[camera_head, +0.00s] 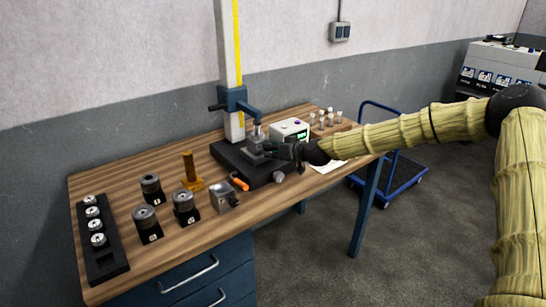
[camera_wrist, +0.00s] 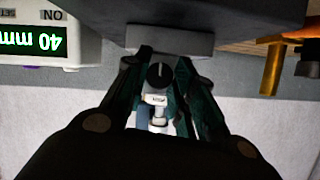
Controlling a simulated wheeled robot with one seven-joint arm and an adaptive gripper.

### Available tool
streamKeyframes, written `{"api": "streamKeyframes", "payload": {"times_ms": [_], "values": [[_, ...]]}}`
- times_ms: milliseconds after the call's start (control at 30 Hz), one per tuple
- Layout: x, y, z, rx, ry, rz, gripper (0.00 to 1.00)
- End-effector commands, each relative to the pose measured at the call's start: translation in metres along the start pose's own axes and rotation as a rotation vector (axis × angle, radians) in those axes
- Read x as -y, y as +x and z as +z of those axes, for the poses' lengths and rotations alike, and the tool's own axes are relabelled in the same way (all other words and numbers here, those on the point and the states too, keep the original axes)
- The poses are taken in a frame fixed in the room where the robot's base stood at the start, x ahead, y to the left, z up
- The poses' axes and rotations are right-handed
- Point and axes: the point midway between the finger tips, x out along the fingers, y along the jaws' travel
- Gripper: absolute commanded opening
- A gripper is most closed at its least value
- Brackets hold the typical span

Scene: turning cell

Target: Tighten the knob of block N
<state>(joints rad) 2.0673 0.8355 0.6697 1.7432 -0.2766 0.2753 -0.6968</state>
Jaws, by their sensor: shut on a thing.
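In the head view, several small dark blocks with round metal tops stand on the bench: a rear one (camera_head: 150,187), a front left one (camera_head: 147,222) and a front right one (camera_head: 184,206). Their labels are too small to read, so I cannot tell which is block N. My gripper (camera_head: 268,150) is at the measuring stand's dark plate (camera_head: 234,160). In the wrist view my gripper (camera_wrist: 167,55) has its fingers close together at a grey block (camera_wrist: 170,40), and seems shut on it. A dark round part with a pale line (camera_wrist: 159,75) shows between the fingers.
The stand's column (camera_head: 229,65) rises behind my gripper. A white display box (camera_head: 289,131) is close by, reading 40 mm in the wrist view (camera_wrist: 33,41). A brass post (camera_head: 189,168), an orange-handled tool (camera_head: 239,183) and a black rack (camera_head: 101,260) are on the bench.

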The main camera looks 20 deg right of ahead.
Motion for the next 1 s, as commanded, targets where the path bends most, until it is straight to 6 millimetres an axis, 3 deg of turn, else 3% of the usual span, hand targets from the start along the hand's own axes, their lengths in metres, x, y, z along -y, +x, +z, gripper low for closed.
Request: {"api": "streamKeyframes", "payload": {"times_ms": [600, 633, 733, 1000], "values": [[-0.0025, -0.0005, -0.0017, -0.003, 0.033, -0.009, 0.02], [-0.0025, -0.0005, -0.0017, -0.003, 0.033, -0.009, 0.29], [-0.0021, -0.0003, -0.0016, -0.003, 0.032, -0.010, 0.47], [0.0003, 0.0007, -0.0009, -0.001, 0.031, -0.013, 0.47]]}}
